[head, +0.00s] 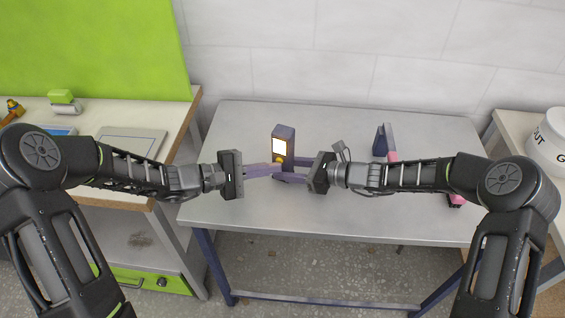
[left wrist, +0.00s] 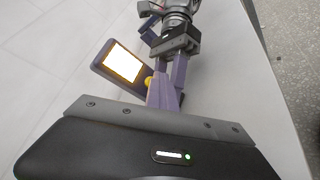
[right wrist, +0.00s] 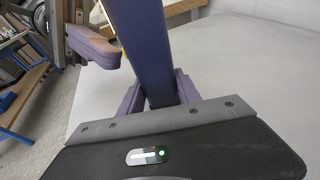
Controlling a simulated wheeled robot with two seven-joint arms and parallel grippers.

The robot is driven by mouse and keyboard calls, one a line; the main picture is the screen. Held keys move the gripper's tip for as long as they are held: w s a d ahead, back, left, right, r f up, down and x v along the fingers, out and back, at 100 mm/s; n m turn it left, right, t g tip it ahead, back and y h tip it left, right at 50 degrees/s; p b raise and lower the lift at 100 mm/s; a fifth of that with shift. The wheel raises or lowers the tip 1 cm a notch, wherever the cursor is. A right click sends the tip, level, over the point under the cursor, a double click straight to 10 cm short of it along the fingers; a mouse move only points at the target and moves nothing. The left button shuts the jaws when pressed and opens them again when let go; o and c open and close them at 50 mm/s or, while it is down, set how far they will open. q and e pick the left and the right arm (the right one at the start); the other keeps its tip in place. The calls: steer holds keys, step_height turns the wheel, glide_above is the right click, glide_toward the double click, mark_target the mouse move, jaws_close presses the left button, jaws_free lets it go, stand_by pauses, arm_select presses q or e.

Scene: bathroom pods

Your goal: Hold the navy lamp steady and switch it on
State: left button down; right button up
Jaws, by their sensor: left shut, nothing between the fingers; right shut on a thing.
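The navy lamp (head: 286,131) stands upright on the grey metal table. Its front panel (head: 279,147) glows bright white-yellow, and a yellow button (head: 279,160) sits below the panel. In the left wrist view the lamp (left wrist: 98,68) shows the same lit panel. My right gripper (head: 282,176) is shut on the lamp's lower body; in the right wrist view its fingers flank the lamp (right wrist: 150,45). My left gripper (head: 275,168) is shut and empty, its fingertips at the yellow button; whether they press it I cannot tell.
The table (head: 330,218) is mostly clear in front. Another navy object (head: 384,140) stands behind my right arm, with pink items near it. A side bench (head: 180,135) with a green panel stands left. A white tub (head: 550,140) stands on the right bench.

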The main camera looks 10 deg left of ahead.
arm_select(q)
steer(key=shift+s+a, duration=0.15)
steer(key=shift+s, duration=0.35)
steer(key=shift+s+a, duration=0.3)
steer(key=shift+s, duration=0.65)
steer(key=shift+s+a, duration=0.35)
steer(key=shift+s, duration=0.6)
steer(key=shift+s+a, duration=0.3)
steer(key=shift+s, duration=0.65)
arm_select(e)
steer(key=o, duration=1.2)
steer(key=v, duration=1.2)
